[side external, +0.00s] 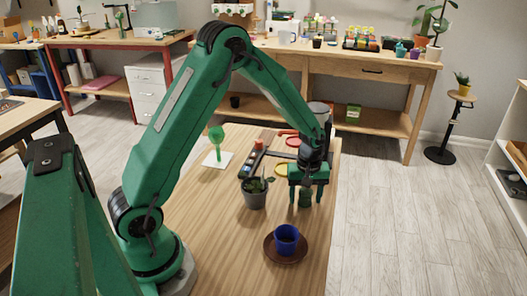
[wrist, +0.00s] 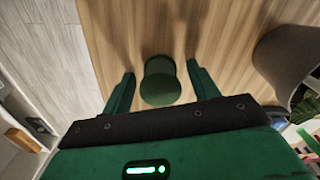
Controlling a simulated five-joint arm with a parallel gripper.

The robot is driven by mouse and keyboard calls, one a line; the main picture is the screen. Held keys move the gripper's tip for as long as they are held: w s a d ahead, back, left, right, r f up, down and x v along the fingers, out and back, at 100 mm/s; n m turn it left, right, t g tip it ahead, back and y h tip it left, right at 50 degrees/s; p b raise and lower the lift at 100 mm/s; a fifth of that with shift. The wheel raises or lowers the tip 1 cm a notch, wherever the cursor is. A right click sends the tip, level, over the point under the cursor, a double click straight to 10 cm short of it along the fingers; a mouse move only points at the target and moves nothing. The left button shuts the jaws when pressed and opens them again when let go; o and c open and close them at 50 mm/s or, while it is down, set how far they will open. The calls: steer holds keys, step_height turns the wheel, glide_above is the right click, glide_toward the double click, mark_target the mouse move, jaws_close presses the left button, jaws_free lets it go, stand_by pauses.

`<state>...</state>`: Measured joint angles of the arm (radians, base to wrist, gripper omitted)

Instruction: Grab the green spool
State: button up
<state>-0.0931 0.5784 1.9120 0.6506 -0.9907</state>
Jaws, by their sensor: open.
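The green spool (wrist: 160,82) stands on the wooden table in the wrist view, a dark green cylinder with wider ends. In the side view it shows small and dark green (side external: 305,198), low between my fingers. My gripper (side external: 306,198) points down over it, and its two fingers (wrist: 160,85) are open on either side of the spool. A gap shows between the spool and each finger in the wrist view. I cannot tell how far down the fingers reach along it.
A grey pot with a plant (side external: 255,196) stands close to the left of my gripper. A blue pot (side external: 287,238) sits on a brown saucer (side external: 272,254) nearer the camera. Bare table lies left of the grey pot.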

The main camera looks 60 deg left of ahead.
mark_target(306, 192)
stand_by(0.3)
steer(key=c, duration=1)
steer(key=shift+o, duration=0.2)
steer(key=shift+r, duration=0.1)
steer(key=shift+r, duration=0.85)
step_height(306, 192, up, 2)
steer(key=shift+r, duration=0.2)
steer(key=s+d+r, duration=0.5)
steer(key=d+r, duration=0.1)
steer(key=d, duration=0.4)
steer(key=shift+d+r, duration=0.3)
steer(key=shift+r, duration=0.05)
